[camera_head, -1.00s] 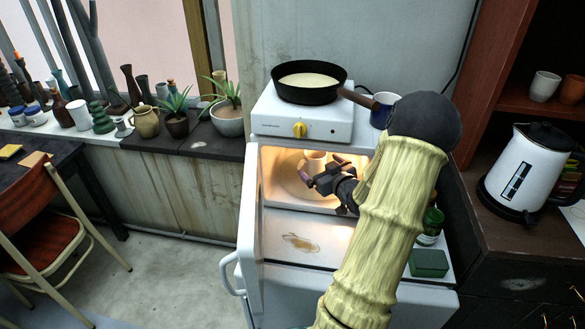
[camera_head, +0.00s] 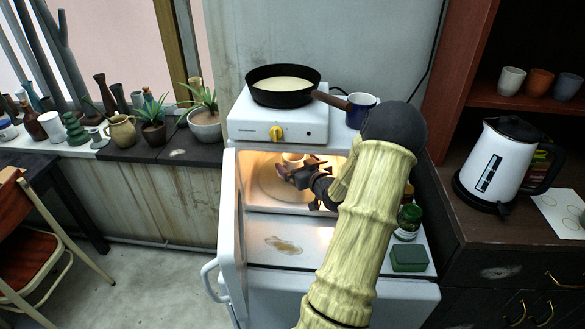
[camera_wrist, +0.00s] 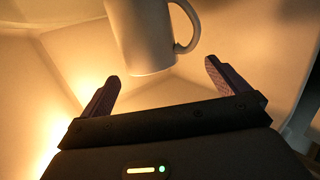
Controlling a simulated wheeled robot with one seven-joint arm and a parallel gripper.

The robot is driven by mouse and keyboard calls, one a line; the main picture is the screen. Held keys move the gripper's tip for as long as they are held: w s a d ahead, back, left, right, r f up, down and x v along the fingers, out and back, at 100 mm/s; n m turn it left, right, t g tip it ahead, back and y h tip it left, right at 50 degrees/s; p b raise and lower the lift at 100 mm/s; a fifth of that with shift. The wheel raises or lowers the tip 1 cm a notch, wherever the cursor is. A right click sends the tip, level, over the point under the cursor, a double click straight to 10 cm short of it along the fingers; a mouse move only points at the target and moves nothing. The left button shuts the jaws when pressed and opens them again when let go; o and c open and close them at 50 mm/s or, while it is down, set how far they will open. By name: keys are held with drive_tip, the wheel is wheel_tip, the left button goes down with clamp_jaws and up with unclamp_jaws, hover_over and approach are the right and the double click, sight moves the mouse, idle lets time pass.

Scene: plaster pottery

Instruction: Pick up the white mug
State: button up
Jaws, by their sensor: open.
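The white mug (camera_head: 292,159) stands inside the lit white oven-like appliance, on a round plate. My gripper (camera_head: 298,168) is inside the opening in front of the mug and partly hides it. In the wrist view the mug (camera_wrist: 142,38) is at the top, its rim cut off by the frame edge, with its handle on the right. My gripper's fingers (camera_wrist: 162,75) are spread apart, one toward each side of the mug's base. The mug appears just beyond the fingertips, with nothing held between them.
The appliance's door (camera_head: 230,225) stands open at the left. A small cooker (camera_head: 300,128) on top holds a black pan (camera_head: 283,98); a blue mug (camera_head: 361,108) is beside it. A green sponge-like block (camera_head: 408,258) and jar (camera_head: 408,222) are to the right. A kettle (camera_head: 497,165) stands farther right.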

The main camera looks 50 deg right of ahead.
sight(292, 157)
drive_tip(key=shift+p+x, duration=0.7)
drive_tip(key=shift+x, duration=1.95)
drive_tip(key=shift+s+d+f, duration=0.15)
drive_tip(key=shift+f, duration=0.05)
drive_tip(key=c, duration=1.5)
